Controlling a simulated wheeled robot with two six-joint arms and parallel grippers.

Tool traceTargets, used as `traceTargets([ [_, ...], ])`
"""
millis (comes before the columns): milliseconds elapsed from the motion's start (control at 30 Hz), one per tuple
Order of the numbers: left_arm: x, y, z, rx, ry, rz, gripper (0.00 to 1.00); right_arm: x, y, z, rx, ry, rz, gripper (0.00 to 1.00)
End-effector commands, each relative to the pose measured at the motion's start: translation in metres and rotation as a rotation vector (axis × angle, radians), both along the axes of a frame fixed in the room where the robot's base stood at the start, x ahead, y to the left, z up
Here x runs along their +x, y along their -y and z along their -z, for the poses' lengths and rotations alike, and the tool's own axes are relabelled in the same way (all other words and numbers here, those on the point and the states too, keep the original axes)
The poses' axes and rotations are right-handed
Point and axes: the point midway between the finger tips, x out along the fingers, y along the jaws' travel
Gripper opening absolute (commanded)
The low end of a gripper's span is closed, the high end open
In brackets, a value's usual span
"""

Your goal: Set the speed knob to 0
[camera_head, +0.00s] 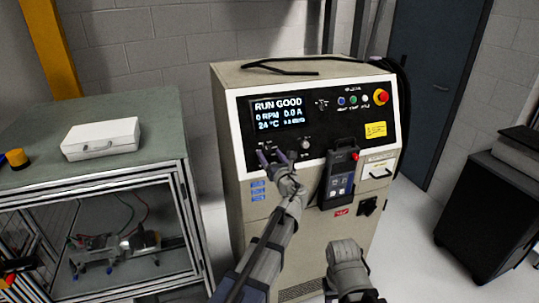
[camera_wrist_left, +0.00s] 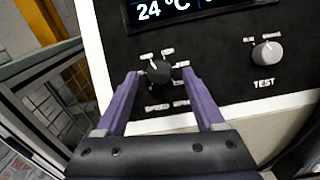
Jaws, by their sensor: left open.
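The speed knob (camera_wrist_left: 158,72) is a small black knob on the black control panel, with small white labels around it and "SPEED" lettering below. My left gripper (camera_wrist_left: 158,76) is open, with its purple fingers on either side of the knob and a gap showing at each side. In the head view the left gripper (camera_head: 272,155) is at the panel's lower left, below the display (camera_head: 278,112). The display reads RUN GOOD, 0 RPM, 0.0 A and 24 °C. I cannot make out the knob's pointer direction. My right gripper does not show.
A grey TEST knob (camera_wrist_left: 267,53) sits right of the speed knob. A handheld device (camera_head: 340,178) hangs on the cabinet front, and a red emergency button (camera_head: 382,97) is at upper right. A bench with a white case (camera_head: 101,139) stands left. A dark cabinet (camera_head: 485,215) stands right.

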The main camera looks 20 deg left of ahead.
Motion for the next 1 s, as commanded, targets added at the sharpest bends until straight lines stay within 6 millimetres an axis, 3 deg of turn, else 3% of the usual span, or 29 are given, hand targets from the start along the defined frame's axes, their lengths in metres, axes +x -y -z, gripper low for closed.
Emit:
traceTargets([
  [433, 0.0094, -0.0068, 0.0000, -0.001, 0.001, 0.000, 0.71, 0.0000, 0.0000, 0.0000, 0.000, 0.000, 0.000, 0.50],
  [1000, 0.0092, -0.0066, 0.0001, -0.001, 0.001, 0.000, 0.08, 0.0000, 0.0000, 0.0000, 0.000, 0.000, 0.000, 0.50],
])
